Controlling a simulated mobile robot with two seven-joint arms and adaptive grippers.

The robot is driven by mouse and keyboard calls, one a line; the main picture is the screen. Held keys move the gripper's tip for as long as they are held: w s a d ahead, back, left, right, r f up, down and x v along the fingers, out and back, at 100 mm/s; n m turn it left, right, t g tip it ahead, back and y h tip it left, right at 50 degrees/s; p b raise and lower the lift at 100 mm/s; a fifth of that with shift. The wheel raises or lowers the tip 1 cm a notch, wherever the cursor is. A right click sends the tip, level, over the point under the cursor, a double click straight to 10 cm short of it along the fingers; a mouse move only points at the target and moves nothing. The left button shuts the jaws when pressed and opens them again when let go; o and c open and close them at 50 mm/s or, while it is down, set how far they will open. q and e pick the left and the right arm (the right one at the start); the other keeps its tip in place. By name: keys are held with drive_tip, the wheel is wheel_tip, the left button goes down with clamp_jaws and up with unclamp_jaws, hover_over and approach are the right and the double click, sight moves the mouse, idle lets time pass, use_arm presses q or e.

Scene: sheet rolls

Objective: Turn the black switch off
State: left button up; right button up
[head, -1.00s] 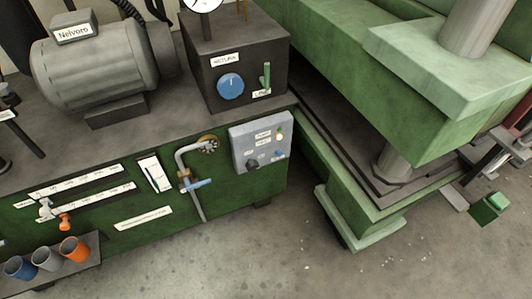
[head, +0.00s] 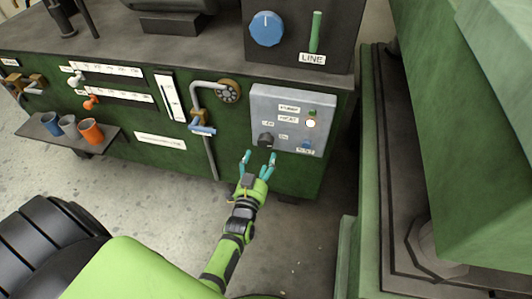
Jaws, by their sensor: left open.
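The black switch (head: 266,140) is a small dark knob at the lower left of the grey control panel (head: 262,104), on the front of the green cabinet. Small labels sit beside it, too small to read surely. My left gripper (head: 259,157) is open, with two teal fingers pointing up at the panel's lower edge. Its fingertips show just below the black switch, one to each side, and look apart from it. Nothing is between the fingers. My right gripper is not in view.
A blue button (head: 306,146) and a lit lamp (head: 310,123) share the panel. A pipe with a blue-handled valve (head: 203,129) stands to its left. A shelf holds an orange cup (head: 90,131) and others. A green press (head: 440,120) stands close on the right.

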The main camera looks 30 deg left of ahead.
sight(264, 146)
use_arm(q)
drive_tip(key=shift+a+r+b+x, duration=0.15)
drive_tip(key=shift+b+x, duration=0.15)
drive_tip(key=shift+x, duration=1.5)
drive_tip(key=shift+a+r+b+x, duration=0.1)
drive_tip(key=shift+r+b+x, duration=0.15)
drive_tip(key=shift+x, duration=1.5)
drive_tip(key=shift+s, duration=0.1)
drive_tip(key=c, duration=1.2)
